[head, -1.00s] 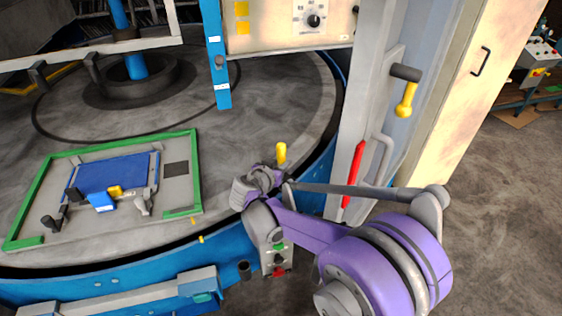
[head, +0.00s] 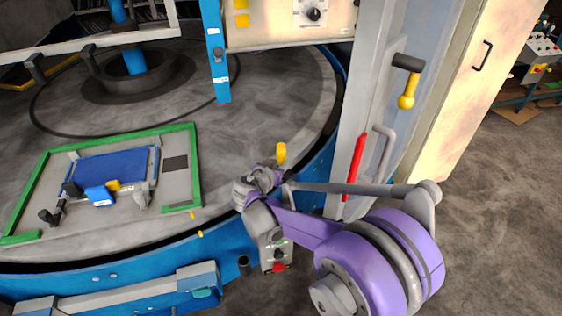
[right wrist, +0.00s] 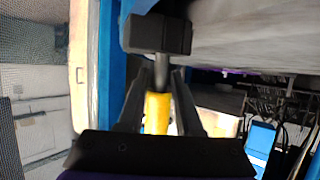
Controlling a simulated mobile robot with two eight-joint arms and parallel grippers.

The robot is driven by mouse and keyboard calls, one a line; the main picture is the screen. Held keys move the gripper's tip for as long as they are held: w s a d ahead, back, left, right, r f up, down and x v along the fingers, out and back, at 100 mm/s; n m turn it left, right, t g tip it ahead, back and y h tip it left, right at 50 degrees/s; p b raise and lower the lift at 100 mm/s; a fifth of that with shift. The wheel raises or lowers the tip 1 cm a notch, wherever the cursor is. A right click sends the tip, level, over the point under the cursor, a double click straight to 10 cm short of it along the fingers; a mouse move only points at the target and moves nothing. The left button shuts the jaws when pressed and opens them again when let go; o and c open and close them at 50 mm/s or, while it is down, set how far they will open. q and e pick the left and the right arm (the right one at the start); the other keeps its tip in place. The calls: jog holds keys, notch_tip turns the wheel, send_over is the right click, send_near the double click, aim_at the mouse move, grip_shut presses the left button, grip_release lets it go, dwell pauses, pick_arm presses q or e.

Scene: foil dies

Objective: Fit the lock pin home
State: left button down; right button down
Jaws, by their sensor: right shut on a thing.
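The lock pin appears to be the yellow-handled piece (right wrist: 157,112) in the right wrist view. Its yellow handle (head: 281,153) also shows in the head view, upright above the turntable's right edge. My right gripper (right wrist: 158,95) is shut on the yellow handle, one dark finger on each side. In the head view my right gripper (head: 267,178) is seen from behind, and its fingertips are mostly hidden. A grey shaft (right wrist: 161,72) runs from the handle to a black block (right wrist: 158,34). I cannot tell how deep the shaft sits. My left gripper is not in view.
The grey turntable (head: 270,100) with its blue rim fills the left and middle. A green-framed plate (head: 197,165) lies on it. A post with a red handle (head: 354,168) and a hanging yellow handle (head: 406,98) stands right of my arm.

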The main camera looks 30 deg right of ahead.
jog(key=shift+f+b, duration=0.35)
jog(key=shift+f, duration=0.35)
jog(key=c, duration=0.5)
grip_release()
jog(key=v, duration=1.1)
